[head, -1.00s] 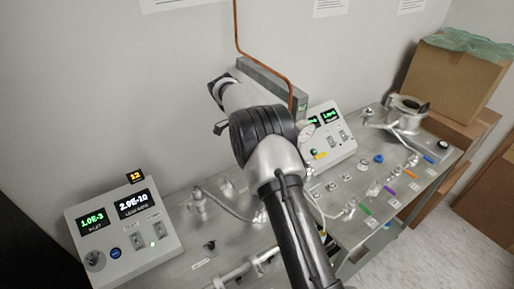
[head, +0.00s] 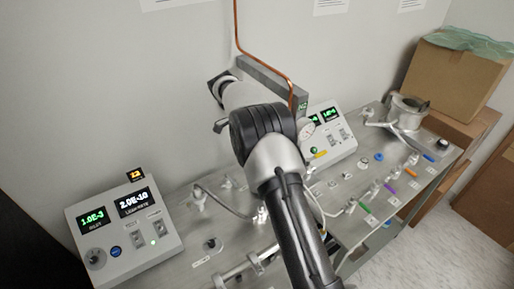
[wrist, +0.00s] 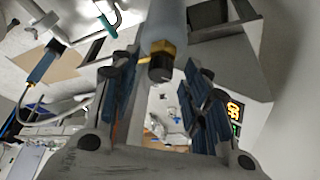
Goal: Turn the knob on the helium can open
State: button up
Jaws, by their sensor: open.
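In the wrist view the helium can (wrist: 165,15) is a pale cylinder at the top centre. A brass fitting (wrist: 161,48) sits at its end, with a dark ribbed knob (wrist: 160,68) on it. My gripper (wrist: 160,82) is open, its blue-padded fingers on either side of the knob. A gap shows between the knob and each finger. The knob lies near the tip end of the fingers, about midway between them. In the head view my arm hides the gripper, and I cannot make out the can or knob.
A control box with green and white readouts (head: 125,228) stands at the bench's left. A second box (head: 328,140) stands behind my arm. The metal bench (head: 345,185) carries valves, hoses and coloured parts. A cardboard box (head: 455,80) is at the far right.

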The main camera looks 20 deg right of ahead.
jog(key=v, duration=0.7)
jog(key=shift+r, duration=0.2)
